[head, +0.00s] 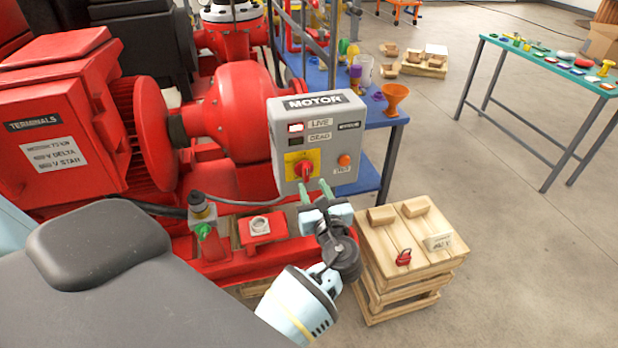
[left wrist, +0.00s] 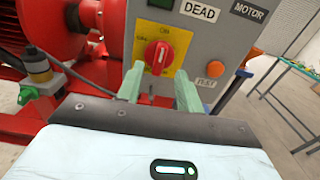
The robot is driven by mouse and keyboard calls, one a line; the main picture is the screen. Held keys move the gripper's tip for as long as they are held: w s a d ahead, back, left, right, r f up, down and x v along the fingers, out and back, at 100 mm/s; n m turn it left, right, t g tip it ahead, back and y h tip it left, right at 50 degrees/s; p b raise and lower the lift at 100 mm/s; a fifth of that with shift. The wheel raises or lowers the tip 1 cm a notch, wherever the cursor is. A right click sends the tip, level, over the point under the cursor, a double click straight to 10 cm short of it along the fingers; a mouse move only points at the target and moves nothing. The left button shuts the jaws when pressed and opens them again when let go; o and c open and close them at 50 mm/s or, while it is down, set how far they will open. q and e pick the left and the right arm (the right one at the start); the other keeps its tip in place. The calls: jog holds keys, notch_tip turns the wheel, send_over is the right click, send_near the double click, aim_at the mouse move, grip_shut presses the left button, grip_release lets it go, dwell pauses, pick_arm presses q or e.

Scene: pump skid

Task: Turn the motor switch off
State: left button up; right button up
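The motor switch is a red round knob (head: 303,169) on a yellow plate (head: 292,160), on the front of a grey box (head: 318,110) labelled MOTOR. In the left wrist view the knob (left wrist: 158,55) has a white mark that stands nearly upright, towards the ON lettering at the plate's top. The LIVE window (head: 295,128) shows red and white; the DEAD window (head: 294,142) is dark. My left gripper (head: 314,189) is just below and in front of the knob. Its green fingers (left wrist: 158,88) are apart, with nothing between them. My right gripper is out of view.
An orange TEST button (head: 344,160) sits right of the knob. A red motor (head: 240,105) and terminal box (head: 60,120) fill the left. A wooden crate (head: 385,250) bears a red padlock (head: 403,257) and tags. Open floor lies to the right.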

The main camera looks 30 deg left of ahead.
aim_at(307, 174)
pick_arm(q)
jog(key=shift+x, duration=2.25)
grip_shut()
